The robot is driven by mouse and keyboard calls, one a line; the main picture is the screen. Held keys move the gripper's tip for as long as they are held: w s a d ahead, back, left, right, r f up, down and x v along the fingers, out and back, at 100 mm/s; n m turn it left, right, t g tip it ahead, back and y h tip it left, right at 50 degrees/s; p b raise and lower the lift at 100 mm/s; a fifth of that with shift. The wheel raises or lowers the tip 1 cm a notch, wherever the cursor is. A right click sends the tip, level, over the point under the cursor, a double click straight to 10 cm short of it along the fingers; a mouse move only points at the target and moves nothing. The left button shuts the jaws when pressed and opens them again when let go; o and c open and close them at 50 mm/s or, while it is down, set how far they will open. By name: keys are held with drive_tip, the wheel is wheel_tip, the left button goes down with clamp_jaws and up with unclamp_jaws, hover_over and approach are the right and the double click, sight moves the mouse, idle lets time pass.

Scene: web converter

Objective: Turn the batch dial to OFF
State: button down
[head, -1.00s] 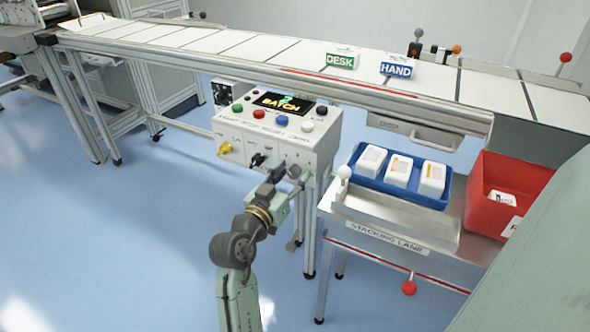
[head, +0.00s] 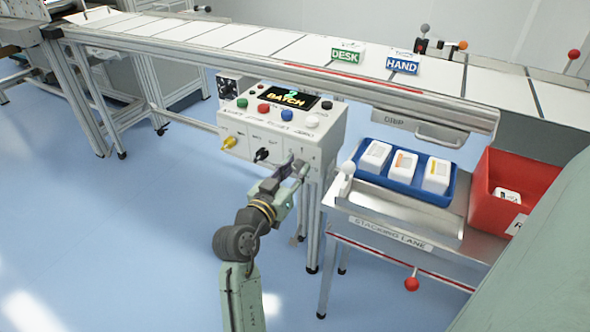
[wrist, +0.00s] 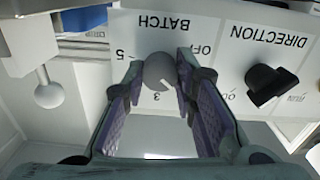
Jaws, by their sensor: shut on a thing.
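The batch dial (wrist: 158,70) is a round grey knob on the sloped white control panel (head: 318,156). In the wrist view it sits between my fingertips, with BATCH, OFF, 5 and 3 printed around it, upside down. OFF lies just to the right of the knob and 3 just below it in that picture. Which mark the dial points to is not clear. My gripper (wrist: 161,76) is shut on the dial. In the head view my gripper (head: 289,168) is at the right part of the panel's front and largely hides the dial.
The black direction dial (wrist: 268,84) is close to my right finger in the wrist view. A yellow dial (head: 229,143) is further left on the panel. A lit BATCH screen (head: 287,96) and several coloured buttons are above. The stacking lane (head: 385,232) with a blue tray (head: 408,189) stands right.

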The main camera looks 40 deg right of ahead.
drive_tip(key=shift+n, duration=0.4)
drive_tip(key=n+p, duration=0.3)
drive_tip(key=n, duration=0.2)
drive_tip(key=shift+r, duration=0.15)
drive_tip(key=shift+n+p, duration=1.25)
drive_tip(key=shift+n, duration=0.85)
drive_tip(key=c, duration=1.3)
unclamp_jaws()
